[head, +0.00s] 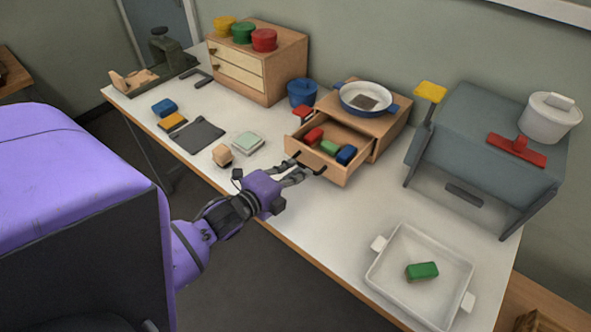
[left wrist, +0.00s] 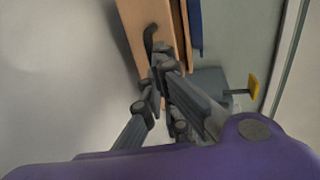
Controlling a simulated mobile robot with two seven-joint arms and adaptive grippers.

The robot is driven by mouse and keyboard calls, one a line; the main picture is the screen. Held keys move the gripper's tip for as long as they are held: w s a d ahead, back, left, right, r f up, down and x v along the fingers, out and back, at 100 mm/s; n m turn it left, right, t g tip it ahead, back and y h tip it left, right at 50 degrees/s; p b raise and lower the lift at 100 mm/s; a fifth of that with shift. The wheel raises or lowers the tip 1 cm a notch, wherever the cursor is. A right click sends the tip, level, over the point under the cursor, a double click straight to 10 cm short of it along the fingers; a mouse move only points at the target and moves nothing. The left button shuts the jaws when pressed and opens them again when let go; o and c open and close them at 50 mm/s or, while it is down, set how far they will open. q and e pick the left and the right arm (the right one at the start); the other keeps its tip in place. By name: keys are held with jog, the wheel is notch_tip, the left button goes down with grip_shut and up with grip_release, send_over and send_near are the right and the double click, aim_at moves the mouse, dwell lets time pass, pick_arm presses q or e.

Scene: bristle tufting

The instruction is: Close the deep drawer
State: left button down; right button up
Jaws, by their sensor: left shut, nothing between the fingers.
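The deep drawer (head: 318,168) is a wooden drawer pulled out from the low wooden cabinet (head: 386,130) in the head view. It holds red, green and blue blocks and has dark handles on its front. My left gripper (head: 302,172) is shut and empty, right at the drawer front near the handles. In the left wrist view, the shut fingers (left wrist: 160,68) are by a dark handle (left wrist: 149,38) on the wooden front. I cannot tell whether they touch it. My right gripper does not show.
A blue and white pan (head: 366,97) stands on the cabinet. A blue pot (head: 302,93) is to its left, and a grey stand (head: 478,140) to its right. A white tray (head: 400,275) with a green block (head: 422,271) sits at the front right. The table between is mostly clear.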

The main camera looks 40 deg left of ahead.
aim_at(331, 144)
pick_arm(q)
jog(key=shift+w+f, duration=0.1)
jog(key=shift+w, duration=0.1)
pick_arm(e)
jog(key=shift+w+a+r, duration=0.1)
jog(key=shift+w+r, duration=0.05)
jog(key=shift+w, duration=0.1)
pick_arm(q)
jog(key=shift+w, duration=0.1)
jog(key=shift+w, duration=0.3)
jog(key=r+x, duration=0.1)
jog(key=x, duration=0.4)
jog(key=r+b+x, duration=0.1)
jog(key=x, duration=0.4)
jog(key=r+x, duration=0.1)
jog(key=x, duration=0.4)
jog(key=shift+w, duration=0.55)
jog(key=shift+r, duration=0.1)
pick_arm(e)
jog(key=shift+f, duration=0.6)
pick_arm(q)
jog(key=shift+w, duration=0.1)
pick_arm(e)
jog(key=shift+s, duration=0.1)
pick_arm(q)
jog(key=shift+r, duration=0.1)
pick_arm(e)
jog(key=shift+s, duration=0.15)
